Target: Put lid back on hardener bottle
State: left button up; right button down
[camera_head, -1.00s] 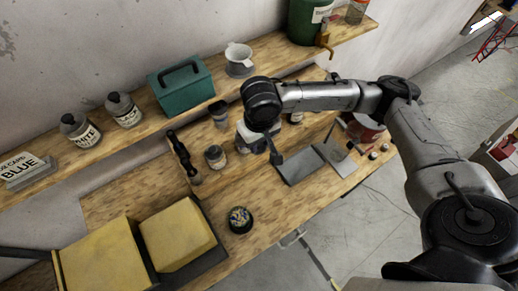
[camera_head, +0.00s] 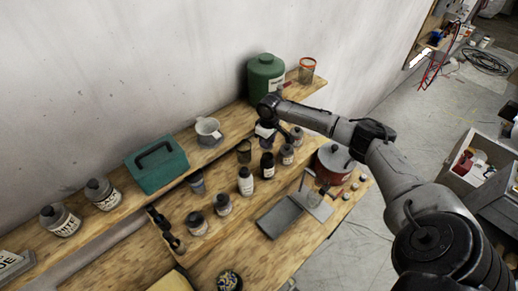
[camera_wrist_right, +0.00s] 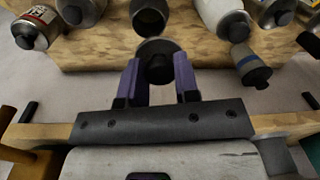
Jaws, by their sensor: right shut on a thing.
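My right gripper (camera_wrist_right: 158,78) is shut on a dark round lid (camera_wrist_right: 157,66), held between its two purple fingers in the right wrist view. A dark, round-mouthed jar (camera_wrist_right: 150,17) is just beyond the lid; I cannot tell whether they touch. In the head view my right gripper (camera_head: 266,132) is over the back right of the bench, and its fingertips and the lid are hard to make out. Several small bottles stand around there, including a dark one (camera_head: 267,165) and an open-topped one (camera_head: 243,151). No label I can read marks the hardener bottle. My left gripper is not in view.
Crowded bottles leave little room.

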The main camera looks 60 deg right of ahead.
jog(key=shift+d+f+n, duration=0.2)
jog(key=shift+d+n, duration=0.1)
jog(key=shift+d, duration=0.2)
jog(key=shift+f, duration=0.9)
jog(key=shift+f+b, duration=1)
jog(key=shift+f, duration=1.2)
jog(key=shift+r+p, duration=0.1)
jog(key=shift+p, duration=0.3)
jog(key=shift+p, duration=0.3)
